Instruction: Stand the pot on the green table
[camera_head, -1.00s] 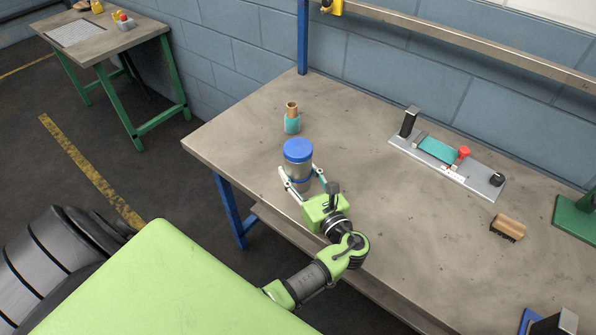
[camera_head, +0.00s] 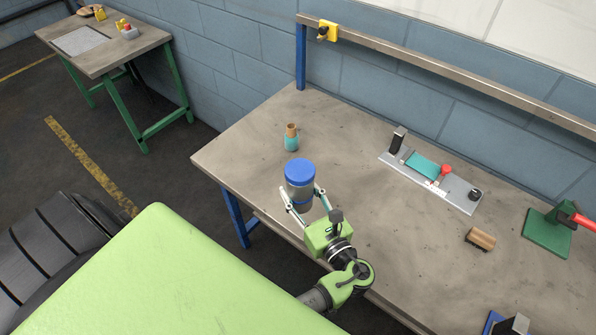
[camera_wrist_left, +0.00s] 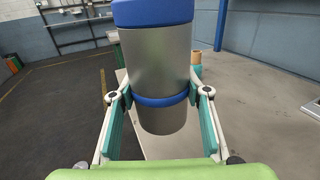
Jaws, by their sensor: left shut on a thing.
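The pot (camera_head: 299,187) is a grey metal cylinder with a blue lid and a blue band. My left gripper (camera_head: 301,199) is shut on it, one finger on each side. In the left wrist view the pot (camera_wrist_left: 158,65) stands upright between the fingers (camera_wrist_left: 160,98) near the band. It is over the near left part of the blue-legged workbench (camera_head: 350,190); I cannot tell whether its base touches the top. The green table (camera_head: 120,52), with green legs and a grey-brown top, stands at the upper left. My right gripper is not in view.
A teal bottle (camera_head: 291,143) stands behind the pot. A fixture plate (camera_head: 455,197), a brown block (camera_head: 480,239) and a green stand (camera_head: 547,235) are farther right. The green table holds a light sheet (camera_head: 80,41) and small items. Open floor separates the tables.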

